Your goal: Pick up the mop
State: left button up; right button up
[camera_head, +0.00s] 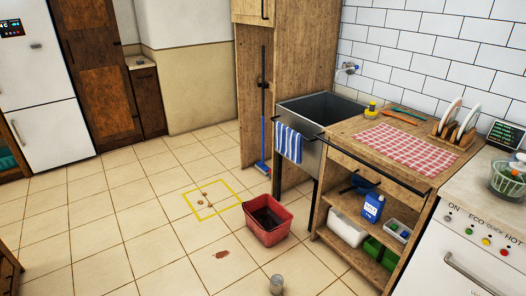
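A long-handled tool that looks like the mop (263,118) stands upright against the side of the tall wooden cabinet, left of the sink. Its handle is dark at the top and blue lower down, and its small head (262,166) rests on the tiled floor. Neither of my grippers is in view.
A red bucket (268,221) stands on the floor in front of the sink (320,107). A yellow square outline (233,191) surrounds small brown spots. A reddish stain (222,254) and a small cup-like object (277,284) are nearer.

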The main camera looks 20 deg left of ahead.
aim_at(260, 165)
jog(key=i+j, duration=0.6)
jog(key=j, duration=0.2)
jog(key=i+j, duration=0.6)
jog(key=j, duration=0.15)
